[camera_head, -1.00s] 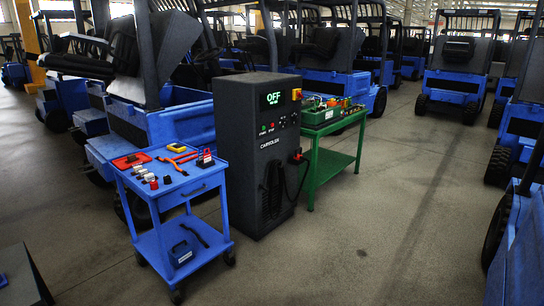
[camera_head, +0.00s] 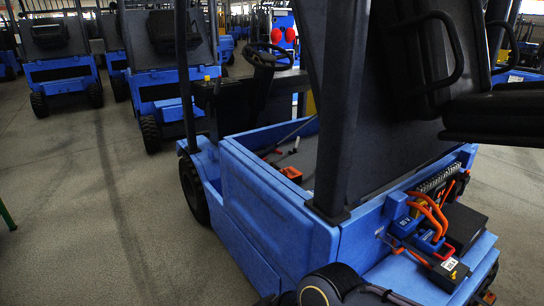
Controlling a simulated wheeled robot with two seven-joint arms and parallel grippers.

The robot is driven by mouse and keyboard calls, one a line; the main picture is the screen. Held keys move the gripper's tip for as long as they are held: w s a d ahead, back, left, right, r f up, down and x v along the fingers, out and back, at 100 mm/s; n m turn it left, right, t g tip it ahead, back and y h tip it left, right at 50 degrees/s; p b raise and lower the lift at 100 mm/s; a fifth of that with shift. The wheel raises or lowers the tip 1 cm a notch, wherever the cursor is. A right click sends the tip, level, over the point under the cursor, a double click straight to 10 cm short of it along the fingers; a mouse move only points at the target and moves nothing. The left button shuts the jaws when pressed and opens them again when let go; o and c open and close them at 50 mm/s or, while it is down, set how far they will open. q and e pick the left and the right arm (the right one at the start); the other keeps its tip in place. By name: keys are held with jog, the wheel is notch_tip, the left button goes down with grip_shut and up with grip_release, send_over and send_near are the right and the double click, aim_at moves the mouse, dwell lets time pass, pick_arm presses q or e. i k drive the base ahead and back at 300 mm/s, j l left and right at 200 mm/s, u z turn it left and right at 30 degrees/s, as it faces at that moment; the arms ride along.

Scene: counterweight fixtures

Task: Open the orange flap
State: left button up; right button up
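No orange flap can be made out for certain. Orange parts show on the near blue forklift (camera_head: 270,205): thick orange cables (camera_head: 430,212) over blue connectors in its open rear compartment, and a small orange box (camera_head: 291,173) inside its body. A small orange-red piece (camera_head: 444,251) lies beside a dark block with a white label (camera_head: 449,265). Neither of my grippers can be made out. A dark rounded part at the bottom centre may belong to my arm; I cannot tell.
A black seat (camera_head: 500,110) and a dark post (camera_head: 339,110) of the near forklift rise at the right. Other blue forklifts (camera_head: 62,75) stand at the back left. The grey floor (camera_head: 90,200) at the left is clear.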

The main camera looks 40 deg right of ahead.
aim_at(291, 172)
jog(key=i+z, duration=0.2)
jog(key=i, duration=0.55)
jog(key=i+z, duration=0.25)
jog(key=i, duration=0.45)
jog(key=i+z, duration=0.5)
jog(key=i+j+z, duration=0.1)
jog(key=i+z, duration=0.2)
jog(key=z, duration=0.2)
jog(key=i+l+z, duration=0.1)
jog(key=z, duration=0.3)
jog(key=i+z, duration=0.45)
jog(key=z, duration=0.3)
jog(key=i+j+z, duration=0.15)
jog(key=z, duration=0.2)
